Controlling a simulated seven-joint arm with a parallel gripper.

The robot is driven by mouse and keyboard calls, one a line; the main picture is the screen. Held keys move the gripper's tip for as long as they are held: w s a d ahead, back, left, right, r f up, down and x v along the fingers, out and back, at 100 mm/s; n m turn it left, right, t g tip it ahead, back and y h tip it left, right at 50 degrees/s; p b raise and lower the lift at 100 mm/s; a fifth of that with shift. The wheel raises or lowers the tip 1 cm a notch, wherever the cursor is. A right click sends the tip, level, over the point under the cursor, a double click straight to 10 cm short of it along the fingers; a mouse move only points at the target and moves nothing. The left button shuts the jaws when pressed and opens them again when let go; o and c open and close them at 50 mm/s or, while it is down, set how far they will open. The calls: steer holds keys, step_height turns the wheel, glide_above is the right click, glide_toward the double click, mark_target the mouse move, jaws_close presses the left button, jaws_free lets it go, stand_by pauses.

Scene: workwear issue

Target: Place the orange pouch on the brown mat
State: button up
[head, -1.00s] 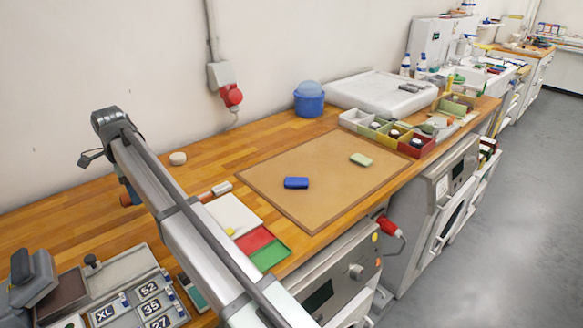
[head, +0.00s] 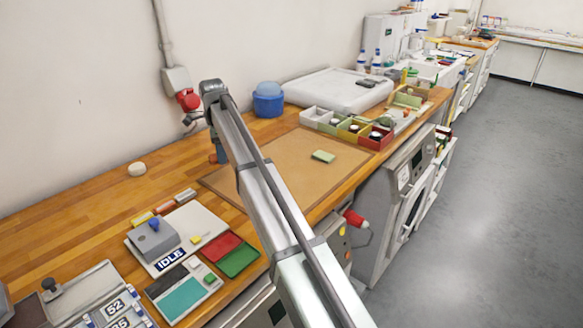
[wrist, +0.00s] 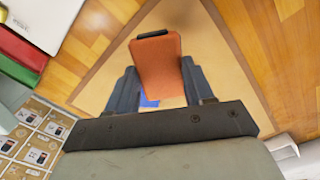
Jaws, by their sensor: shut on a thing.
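In the wrist view the orange pouch (wrist: 157,62) is between the fingers of my gripper (wrist: 158,84), which is shut on it. The pouch has a dark strip at its far end. The brown mat (wrist: 203,42) lies below it in that view. In the head view the mat (head: 285,152) lies flat on the wooden bench, partly covered by my arm. My gripper and the pouch are mostly hidden behind the arm there, near the mat's left side. The height of the pouch above the mat is hard to judge.
A pale green item (head: 323,156) lies on the mat. A blue item (wrist: 148,102) shows below the pouch in the wrist view and is hidden in the head view. Divided boxes (head: 350,127) stand along the mat's far right edge. A blue tub (head: 268,101) stands behind it.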

mark_target(284, 162)
steer(key=w+d+m, duration=0.1)
steer(key=w+d, duration=0.5)
steer(key=d, duration=0.4)
steer(key=w+d+m, duration=0.2)
steer(key=w+d, duration=0.4)
steer(key=d, duration=0.5)
steer(key=shift+n, duration=0.3)
steer(key=shift+s+a+f, duration=0.1)
steer(key=shift+a+f, duration=0.05)
steer(key=shift+f, duration=4.5)
steer(key=shift+f, duration=0.1)
steer(key=o, duration=1)
steer(key=shift+o, duration=0.2)
step_height(284, 162, up, 12)
